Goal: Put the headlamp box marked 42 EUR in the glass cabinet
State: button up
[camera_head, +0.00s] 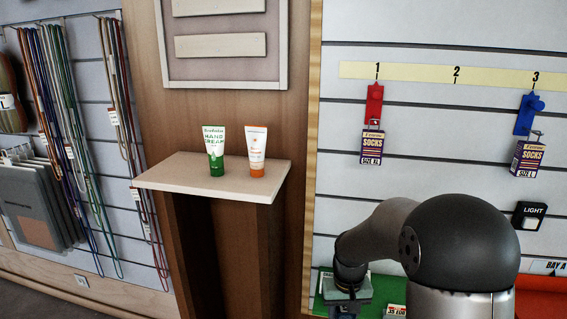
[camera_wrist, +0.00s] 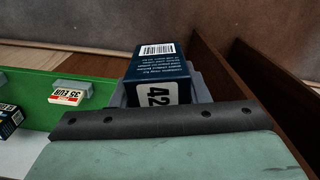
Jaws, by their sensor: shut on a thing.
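The headlamp box (camera_wrist: 152,68) is dark blue with a barcode and a white label reading 42. It shows in the wrist view between the jaws of my gripper (camera_wrist: 163,92), which is shut on it. My gripper's lower part covers the near side of the box. In the head view my gripper (camera_head: 346,292) is low at the right, over a green surface (camera_head: 320,306). I cannot make out the held box there. I see no glass cabinet in either view.
In the wrist view a green shelf (camera_wrist: 85,92) holds a 35 EUR tag (camera_wrist: 68,97) and another dark box (camera_wrist: 9,120). Brown wooden panels (camera_wrist: 222,75) stand close at the right. In the head view, two tubes stand on a pale ledge (camera_head: 180,181); sock packs hang on the wall.

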aim_at(343, 313)
jog(key=shift+d+r+p, duration=0.15)
jog(key=shift+r+p, duration=0.4)
jog(key=shift+p, duration=0.55)
jog(key=s+r+p, duration=0.1)
jog(key=p, duration=0.5)
jog(key=shift+r+p, duration=0.4)
jog(key=p, duration=0.2)
jog(key=shift+s+r+p, duration=0.2)
jog(key=shift+s+p, duration=0.15)
jog(key=shift+s+f+p, duration=0.1)
jog(key=shift+s+p, duration=0.05)
jog(key=shift+p, duration=0.3)
jog(key=shift+f, duration=0.15)
